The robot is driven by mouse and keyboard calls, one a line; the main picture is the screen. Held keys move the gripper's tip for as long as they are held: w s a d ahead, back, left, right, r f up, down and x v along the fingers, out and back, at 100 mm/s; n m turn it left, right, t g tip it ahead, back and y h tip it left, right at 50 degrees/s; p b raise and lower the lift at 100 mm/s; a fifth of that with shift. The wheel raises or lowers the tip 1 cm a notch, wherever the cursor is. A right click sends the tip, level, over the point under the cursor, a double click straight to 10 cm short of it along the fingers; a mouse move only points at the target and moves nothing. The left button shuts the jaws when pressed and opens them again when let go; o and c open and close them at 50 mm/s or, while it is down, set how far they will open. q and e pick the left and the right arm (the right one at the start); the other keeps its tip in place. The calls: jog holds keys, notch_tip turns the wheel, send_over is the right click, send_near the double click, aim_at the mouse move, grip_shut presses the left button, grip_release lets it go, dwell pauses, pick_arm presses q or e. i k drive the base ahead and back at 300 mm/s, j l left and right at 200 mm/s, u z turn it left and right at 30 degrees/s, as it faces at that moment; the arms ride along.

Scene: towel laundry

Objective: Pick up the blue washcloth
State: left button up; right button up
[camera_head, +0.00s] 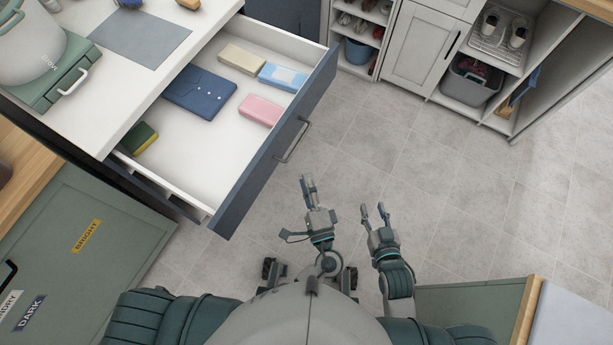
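An open drawer (180,165) holds several folded cloths. A light blue and white folded piece (283,76) lies at its far right corner and looks like the blue washcloth. A larger dark blue folded piece (200,92) with small button-like dots lies left of it. My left gripper (309,182) is empty above the floor, outside the drawer front, with a narrow gap between its fingers. My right gripper (374,212) is open and empty, further right. Neither gripper touches a cloth.
A pink piece (260,110) and a beige piece (242,60) lie near the blue ones. A green and yellow sponge-like item (138,138) is at the drawer's left. The drawer front with its handle (293,140) stands between my grippers and the cloths. The right floor is clear.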

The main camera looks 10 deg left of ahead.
aim_at(285, 79)
jog(key=k+j, duration=0.3)
jog(key=k, duration=0.15)
jog(key=k+j, duration=0.3)
jog(key=k, duration=0.2)
